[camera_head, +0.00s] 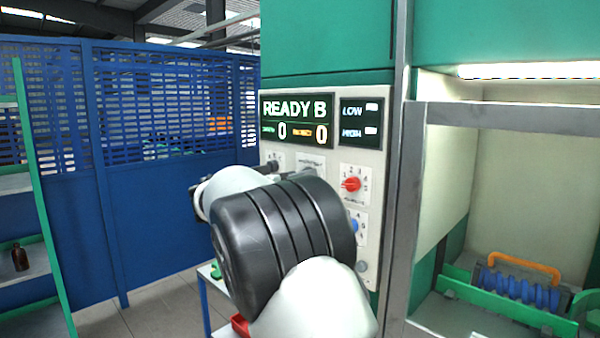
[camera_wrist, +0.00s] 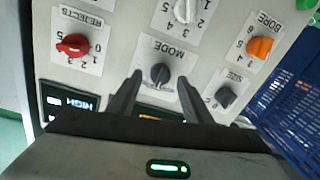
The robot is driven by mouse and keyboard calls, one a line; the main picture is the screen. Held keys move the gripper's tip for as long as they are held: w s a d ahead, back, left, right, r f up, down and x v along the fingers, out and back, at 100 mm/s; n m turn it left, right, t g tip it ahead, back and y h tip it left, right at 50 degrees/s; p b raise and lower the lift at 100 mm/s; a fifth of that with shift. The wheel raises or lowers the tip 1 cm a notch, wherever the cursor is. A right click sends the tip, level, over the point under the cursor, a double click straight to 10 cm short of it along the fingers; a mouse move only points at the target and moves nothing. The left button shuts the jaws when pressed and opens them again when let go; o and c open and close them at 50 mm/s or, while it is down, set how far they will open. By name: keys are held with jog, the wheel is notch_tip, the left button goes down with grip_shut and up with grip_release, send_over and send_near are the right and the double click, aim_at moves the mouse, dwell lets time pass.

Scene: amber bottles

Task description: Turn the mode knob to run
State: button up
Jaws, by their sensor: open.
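The mode knob (camera_wrist: 160,75) is a dark round knob on a white plate labelled MODE, upside down in the wrist view. My gripper (camera_wrist: 159,80) is open. Its two dark fingers point at the panel, one to each side of the knob in the picture. I cannot tell whether they touch it or how deep they reach. The words around the knob are too small to read, so its setting is unclear. In the head view my arm hides the mode knob and most of my gripper.
Near it are a red REJECTS knob (camera_wrist: 73,45), an orange BORE knob (camera_wrist: 260,47), a grey SIZE knob (camera_wrist: 226,96) and a white knob (camera_wrist: 184,10). The display (camera_head: 297,121) reads READY B. A grey post (camera_head: 399,180) stands right of the panel. A blue fence (camera_head: 140,180) stands left.

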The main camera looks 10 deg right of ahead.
jog(key=shift+w+d, duration=0.45)
jog(key=shift+d, duration=0.05)
jog(key=c, duration=1.1)
jog(key=shift+o, duration=0.2)
jog(key=n+b, duration=0.1)
jog(key=n, duration=0.7)
jog(key=shift+a+n+g, duration=0.1)
jog(key=shift+n+g, duration=0.2)
